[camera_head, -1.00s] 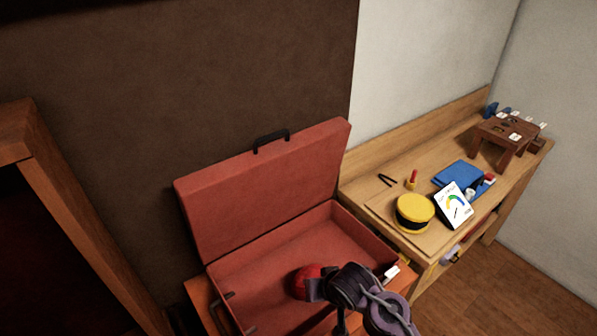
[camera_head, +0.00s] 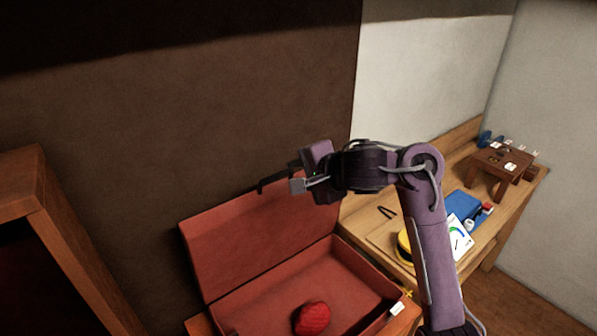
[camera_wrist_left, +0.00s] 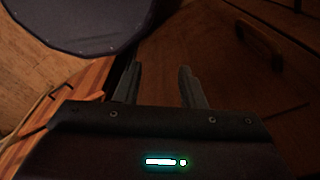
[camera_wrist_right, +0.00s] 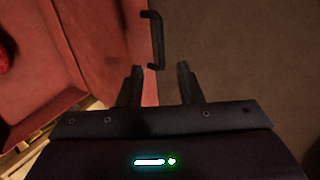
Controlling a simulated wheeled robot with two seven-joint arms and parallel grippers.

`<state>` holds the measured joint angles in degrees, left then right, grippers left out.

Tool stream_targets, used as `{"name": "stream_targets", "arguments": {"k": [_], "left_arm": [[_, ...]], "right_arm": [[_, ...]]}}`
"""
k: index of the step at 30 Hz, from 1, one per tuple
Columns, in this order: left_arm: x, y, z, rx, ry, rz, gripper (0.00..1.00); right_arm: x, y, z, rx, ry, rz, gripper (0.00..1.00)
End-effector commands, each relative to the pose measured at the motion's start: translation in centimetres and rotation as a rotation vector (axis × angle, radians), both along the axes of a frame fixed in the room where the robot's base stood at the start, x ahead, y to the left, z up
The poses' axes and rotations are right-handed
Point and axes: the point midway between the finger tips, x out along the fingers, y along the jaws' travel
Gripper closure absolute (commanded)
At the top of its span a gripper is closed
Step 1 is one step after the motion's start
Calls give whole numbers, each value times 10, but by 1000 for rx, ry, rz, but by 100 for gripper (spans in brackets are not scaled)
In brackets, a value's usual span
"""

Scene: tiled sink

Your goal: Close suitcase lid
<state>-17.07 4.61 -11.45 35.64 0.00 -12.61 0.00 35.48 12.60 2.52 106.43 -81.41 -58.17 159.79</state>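The red suitcase stands open. Its lid (camera_head: 235,245) is upright against the dark wall, and its base (camera_head: 345,265) lies below. A dark red, rounded item (camera_head: 312,319) lies inside the base. My right gripper (camera_head: 280,186) is at the lid's top edge, by the black handle. In the right wrist view its fingers (camera_wrist_right: 160,85) are apart, and the handle (camera_wrist_right: 158,40) is just ahead of the fingertips, not gripped. My left gripper is out of the head view. In the left wrist view its fingers (camera_wrist_left: 158,85) are apart with nothing between them.
A wooden workbench (camera_head: 385,228) at right holds a yellow round item (camera_head: 403,247), a blue folded cloth (camera_head: 462,203), a gauge card and a small brown stool (camera_head: 500,170). A wooden cabinet (camera_head: 60,235) stands at left. My right arm passes in front of the workbench.

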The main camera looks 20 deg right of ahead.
Motion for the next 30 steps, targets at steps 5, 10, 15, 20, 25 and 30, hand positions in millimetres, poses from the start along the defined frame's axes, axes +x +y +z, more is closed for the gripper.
{"name": "stream_targets", "arguments": {"k": [5, 10, 15, 20, 25, 30], "left_arm": [[-1, 0, 0, 0, 1, 0, 64], [-2, 0, 0, 0, 3, 0, 64], [-3, 0, 0, 0, 4, 0, 64], [-3, 0, 0, 0, 5, 0, 64], [-3, 0, 0, 0, 5, 0, 64], [-3, 0, -16, 0, 5, 0, 64]], "right_arm": [[4, 3, 1, 14, -2, -4, 67], [12, 7, -4, 19, -2, -5, 67], [22, 9, -14, 6, 6, -3, 67], [33, 13, -22, 5, 5, -4, 67], [48, 19, -33, 4, 6, -5, 67], [65, 27, -46, 8, 3, -3, 67]]}}
